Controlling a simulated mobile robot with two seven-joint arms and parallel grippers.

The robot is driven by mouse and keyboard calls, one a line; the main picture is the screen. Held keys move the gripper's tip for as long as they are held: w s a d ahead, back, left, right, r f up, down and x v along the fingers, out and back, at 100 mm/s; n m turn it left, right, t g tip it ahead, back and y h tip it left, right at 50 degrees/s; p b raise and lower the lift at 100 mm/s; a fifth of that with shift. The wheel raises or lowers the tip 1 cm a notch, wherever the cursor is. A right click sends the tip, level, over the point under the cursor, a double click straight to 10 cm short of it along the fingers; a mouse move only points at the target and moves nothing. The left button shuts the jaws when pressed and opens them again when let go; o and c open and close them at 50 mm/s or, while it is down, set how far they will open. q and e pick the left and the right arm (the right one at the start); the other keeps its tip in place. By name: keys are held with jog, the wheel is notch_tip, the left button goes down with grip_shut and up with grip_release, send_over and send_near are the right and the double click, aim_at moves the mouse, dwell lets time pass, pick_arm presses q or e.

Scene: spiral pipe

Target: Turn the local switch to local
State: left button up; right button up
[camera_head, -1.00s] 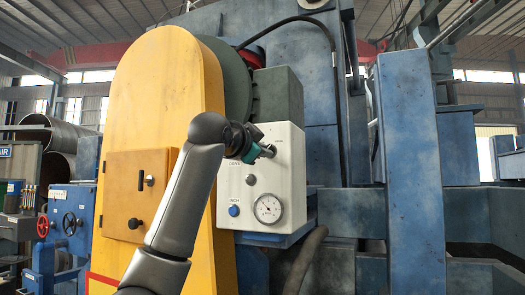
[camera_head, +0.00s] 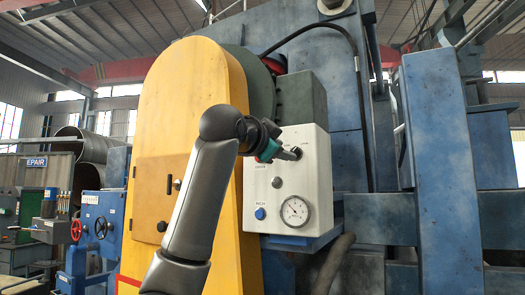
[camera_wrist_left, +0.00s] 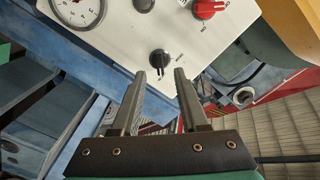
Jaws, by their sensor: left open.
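A white control panel (camera_head: 312,182) faces me, with a round gauge, a blue button and a grey knob on its lower part. A black rotary switch (camera_wrist_left: 159,60) is near the panel's edge in the left wrist view; the small print beside it is too small to read. In the head view its dark knob (camera_head: 295,151) shows partly, by my fingertips. My left gripper (camera_wrist_left: 158,76) is open, its two fingers on either side of the black switch's line but just short of it. Contact cannot be told. A red knob (camera_wrist_left: 208,9) sits farther right in the wrist view. My right gripper is out of view.
A yellow housing (camera_head: 150,110) stands left of the panel, behind my left arm. A blue post (camera_head: 437,160) rises to the right. A dark hose (camera_head: 332,262) hangs below the panel. Blue frame parts lie under the panel.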

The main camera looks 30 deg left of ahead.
pick_arm(q)
jog(key=s+b, duration=0.3)
jog(key=s, duration=0.8)
jog(key=shift+s+d+b, duration=0.15)
jog(key=shift+d+b, duration=0.2)
jog(key=shift+d, duration=0.05)
